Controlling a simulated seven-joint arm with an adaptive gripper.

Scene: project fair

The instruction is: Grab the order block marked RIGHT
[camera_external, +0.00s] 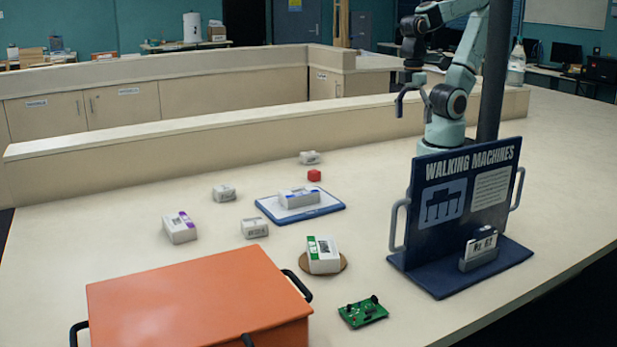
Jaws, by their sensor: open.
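Several small whitish blocks lie on the table. One has a purple stripe (180,228), one a green stripe (322,256) and sits on a round brown coaster (345,264). One with blue marks (299,198) sits on a blue-rimmed white tray (270,212). Plainer ones are the block at the left (224,193), the block at the front (255,228) and the block at the back (310,158). Their lettering is too small to read, so I cannot tell which is marked RIGHT. My gripper (411,104) is open and empty, high above the table, behind and right of the blocks.
A "Walking Machines" sign (465,200) on a dark blue base stands at the right, with a grey-and-white labelled item (479,249) on the base. An orange case (200,293) fills the front left.

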